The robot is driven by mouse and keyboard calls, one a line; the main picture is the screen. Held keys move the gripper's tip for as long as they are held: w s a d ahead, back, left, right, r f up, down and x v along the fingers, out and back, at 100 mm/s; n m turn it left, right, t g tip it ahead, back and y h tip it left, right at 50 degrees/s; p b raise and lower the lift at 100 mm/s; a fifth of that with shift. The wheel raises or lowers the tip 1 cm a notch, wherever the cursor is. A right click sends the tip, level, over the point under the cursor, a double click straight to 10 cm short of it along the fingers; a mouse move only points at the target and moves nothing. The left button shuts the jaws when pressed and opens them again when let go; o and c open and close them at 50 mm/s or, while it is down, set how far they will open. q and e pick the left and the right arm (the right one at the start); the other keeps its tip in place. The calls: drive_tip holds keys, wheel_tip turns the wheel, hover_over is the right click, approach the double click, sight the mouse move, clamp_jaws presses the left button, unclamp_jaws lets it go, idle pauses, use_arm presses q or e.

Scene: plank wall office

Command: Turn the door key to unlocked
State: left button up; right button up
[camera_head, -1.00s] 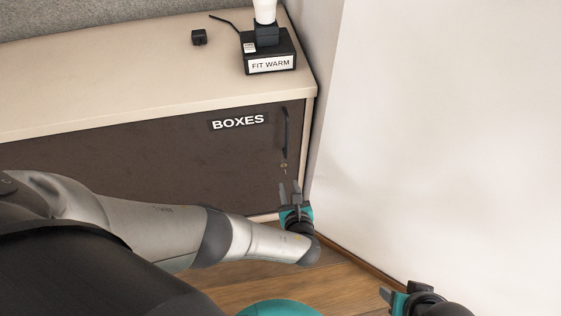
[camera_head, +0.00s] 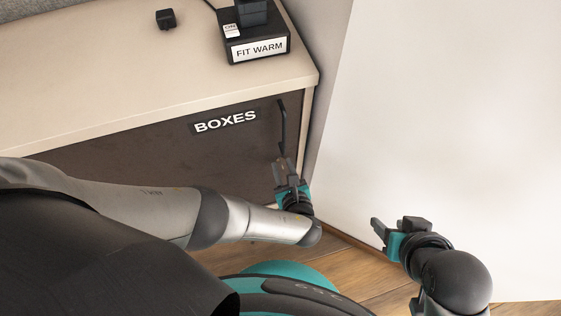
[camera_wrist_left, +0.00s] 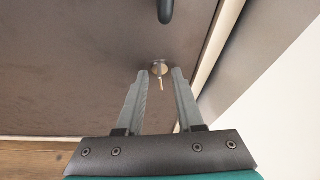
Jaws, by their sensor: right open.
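The dark cabinet door (camera_head: 130,150), marked BOXES, has a lock with a small brass-coloured key (camera_wrist_left: 160,84) below its black handle (camera_head: 282,127). In the left wrist view the key hangs from a round metal lock (camera_wrist_left: 159,68). My left gripper (camera_head: 284,168) is at the door just below the handle; it also shows in the left wrist view (camera_wrist_left: 160,76). Its fingers are apart, one on each side of the key, with gaps visible on both sides. In the head view the gripper hides the key. My right gripper (camera_head: 382,228) is open and empty, beside the white wall.
On the cabinet top (camera_head: 120,90) stand a black box labelled FIT WARM (camera_head: 258,48) and a small black cube (camera_head: 166,19). The white wall (camera_head: 430,130) is close on the right. Wooden floor (camera_head: 350,262) shows below.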

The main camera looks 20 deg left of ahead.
use_arm(q)
clamp_jaws()
idle(0.3)
idle(0.4)
